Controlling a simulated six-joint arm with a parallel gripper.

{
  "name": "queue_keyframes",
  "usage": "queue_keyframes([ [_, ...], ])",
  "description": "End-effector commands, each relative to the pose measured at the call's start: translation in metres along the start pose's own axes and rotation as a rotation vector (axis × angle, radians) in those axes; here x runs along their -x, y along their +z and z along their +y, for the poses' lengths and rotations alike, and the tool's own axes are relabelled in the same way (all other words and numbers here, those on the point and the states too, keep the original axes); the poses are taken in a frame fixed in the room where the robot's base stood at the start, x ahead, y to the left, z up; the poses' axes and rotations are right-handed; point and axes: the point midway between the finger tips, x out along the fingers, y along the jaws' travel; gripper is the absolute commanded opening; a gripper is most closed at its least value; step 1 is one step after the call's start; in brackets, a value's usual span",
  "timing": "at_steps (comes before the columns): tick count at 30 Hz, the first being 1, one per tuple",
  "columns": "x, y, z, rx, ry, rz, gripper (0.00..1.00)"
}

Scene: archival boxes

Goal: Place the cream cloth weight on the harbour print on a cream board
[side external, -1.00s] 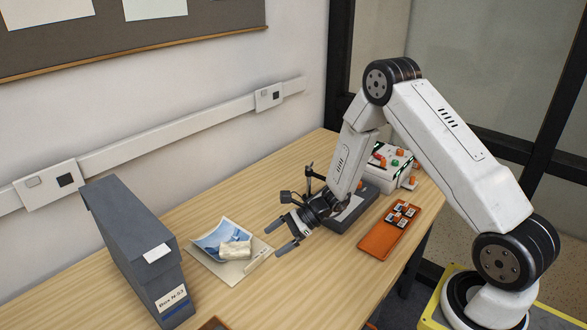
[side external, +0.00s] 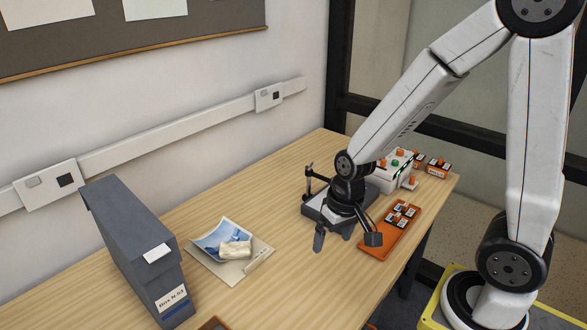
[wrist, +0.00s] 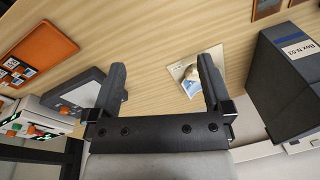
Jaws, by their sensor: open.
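The cream cloth weight (side external: 236,250) lies on the blue harbour print (side external: 214,236), over its lower right part. The print lies on a cream board (side external: 231,272) on the table. In the wrist view the print (wrist: 189,88) and board (wrist: 176,70) show small beyond my right finger, which partly covers them; the weight (wrist: 190,73) shows there too. My gripper (side external: 333,239) is open and empty. It points down over the table, apart from the weight and well to the right of it.
A dark grey archival box (side external: 135,252) stands upright left of the board. An orange tray (side external: 378,243) with small labelled pieces, a grey device (side external: 316,211) and a white control box (side external: 388,177) are near my gripper. Bare wood (side external: 290,280) lies between board and tray.

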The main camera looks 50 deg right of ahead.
Motion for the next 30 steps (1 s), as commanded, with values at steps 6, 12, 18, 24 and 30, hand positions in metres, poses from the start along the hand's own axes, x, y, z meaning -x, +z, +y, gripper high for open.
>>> queue_keyframes([
  [6,0.017,0.006,0.003,0.245,0.064,0.114,1.00],
  [12,0.021,0.007,0.004,0.310,0.081,0.142,1.00],
  [18,0.021,0.006,0.004,0.309,0.081,0.141,1.00],
  [24,0.021,0.006,0.004,0.308,0.080,0.141,1.00],
  [30,0.021,0.006,0.004,0.308,0.080,0.141,1.00],
])
